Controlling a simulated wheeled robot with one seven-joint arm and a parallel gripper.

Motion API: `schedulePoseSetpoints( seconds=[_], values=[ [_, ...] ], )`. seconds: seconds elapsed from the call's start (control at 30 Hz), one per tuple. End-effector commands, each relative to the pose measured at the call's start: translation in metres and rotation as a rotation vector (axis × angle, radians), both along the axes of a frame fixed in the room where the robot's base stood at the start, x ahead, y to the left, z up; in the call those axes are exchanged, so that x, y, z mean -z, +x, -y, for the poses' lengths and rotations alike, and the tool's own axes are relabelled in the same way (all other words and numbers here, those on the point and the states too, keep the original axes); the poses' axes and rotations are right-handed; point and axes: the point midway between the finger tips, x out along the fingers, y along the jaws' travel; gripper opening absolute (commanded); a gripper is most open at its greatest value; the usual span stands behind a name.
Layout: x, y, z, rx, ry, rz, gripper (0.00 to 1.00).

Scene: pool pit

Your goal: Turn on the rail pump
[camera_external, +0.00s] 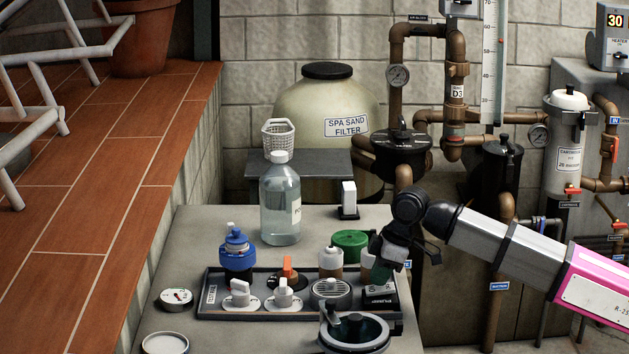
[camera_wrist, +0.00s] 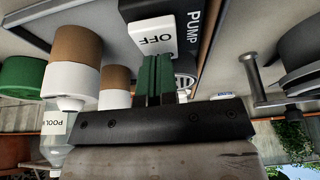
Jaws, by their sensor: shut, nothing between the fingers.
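The rail pump switch (camera_external: 381,300) is a small black box at the right end of the dark tray. In the wrist view its black face reads PUMP (camera_wrist: 192,30) and it carries a white rocker (camera_wrist: 152,36) marked OFF. My gripper (camera_external: 377,274) comes in from the right, angled down over the box. In the wrist view its green fingers (camera_wrist: 155,62) are together and empty, with their tips at the edge of the rocker. I cannot tell whether they touch it. The fingers hide part of the switch.
The tray (camera_external: 215,309) also holds a blue-capped item (camera_external: 236,250), an orange-handled valve (camera_external: 289,270), white knobs and brown-capped jars. A clear bottle (camera_external: 280,210) and a green lid (camera_external: 350,240) stand behind. A dark round pot (camera_external: 354,334) sits in front of the switch.

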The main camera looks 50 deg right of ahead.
Motion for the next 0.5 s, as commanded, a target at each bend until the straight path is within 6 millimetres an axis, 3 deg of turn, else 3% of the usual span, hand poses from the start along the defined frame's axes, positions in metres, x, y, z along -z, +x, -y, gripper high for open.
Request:
schedulePoseSetpoints(
  seconds=[0.23,0.5],
  values=[
    [-0.016,0.003,-0.002,0.000,0.001,0.002,0.00],
    [-0.063,0.004,-0.003,-0.001,0.001,0.002,0.00]
  ],
)
